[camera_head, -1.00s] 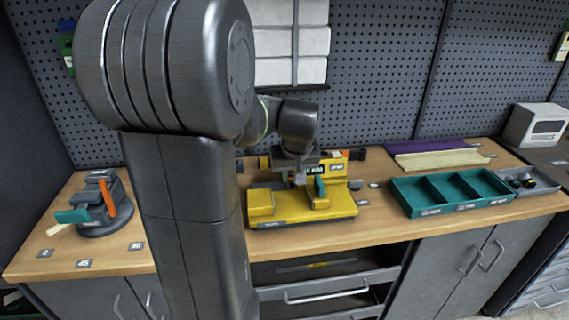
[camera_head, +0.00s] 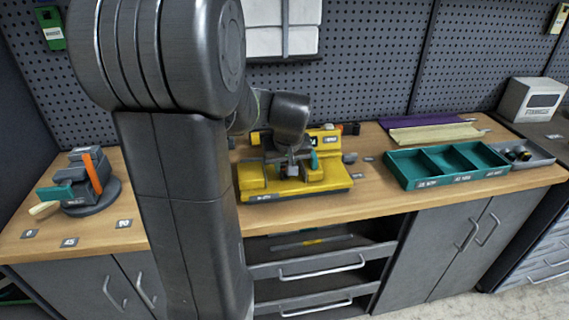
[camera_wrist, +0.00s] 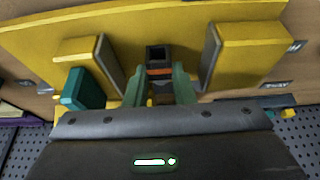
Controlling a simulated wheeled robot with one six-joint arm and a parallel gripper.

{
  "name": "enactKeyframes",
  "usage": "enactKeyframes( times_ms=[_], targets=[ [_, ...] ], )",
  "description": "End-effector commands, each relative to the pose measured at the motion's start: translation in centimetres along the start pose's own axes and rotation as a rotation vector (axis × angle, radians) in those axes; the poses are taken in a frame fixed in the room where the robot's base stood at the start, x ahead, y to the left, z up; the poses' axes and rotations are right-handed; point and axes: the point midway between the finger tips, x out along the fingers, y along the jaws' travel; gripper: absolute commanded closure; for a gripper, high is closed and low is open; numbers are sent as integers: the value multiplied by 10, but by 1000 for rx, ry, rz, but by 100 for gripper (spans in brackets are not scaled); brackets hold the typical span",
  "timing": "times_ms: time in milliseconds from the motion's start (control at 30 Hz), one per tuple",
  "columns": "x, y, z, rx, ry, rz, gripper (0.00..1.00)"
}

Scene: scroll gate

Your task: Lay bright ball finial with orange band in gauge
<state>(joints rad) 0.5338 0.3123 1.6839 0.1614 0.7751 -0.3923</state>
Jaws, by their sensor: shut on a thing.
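My gripper (camera_head: 291,172) is over the yellow gauge (camera_head: 318,184) on the bench. In the wrist view its two green fingers (camera_wrist: 158,88) are shut on the finial (camera_wrist: 159,57). The finial shows a dark, square end and an orange band; its ball is not clearly visible. It is between the gauge's two yellow blocks with grey inner faces, with room on both sides. The yellow gauge plate (camera_wrist: 205,27) lies beyond it. I cannot tell whether the finial touches the gauge. A teal part (camera_wrist: 82,90) is left of the fingers.
A grey fixture with teal and orange parts (camera_head: 82,180) stands at the left. A teal tray with compartments (camera_head: 447,167) and a grey tray (camera_head: 527,153) are at the right. Purple and cream strips (camera_head: 432,131) lie behind. A drawer below (camera_head: 310,246) is open.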

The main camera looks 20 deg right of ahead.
Motion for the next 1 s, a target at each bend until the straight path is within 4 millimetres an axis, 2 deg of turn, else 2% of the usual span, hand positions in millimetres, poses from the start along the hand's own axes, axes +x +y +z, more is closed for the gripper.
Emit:
enactKeyframes(
  times_ms=[867,900,1000],
  targets=[
    [7,0,3,0,0,0,100],
    [7,0,3,0,1,0,72],
    [6,0,3,0,0,0,52]
  ],
)
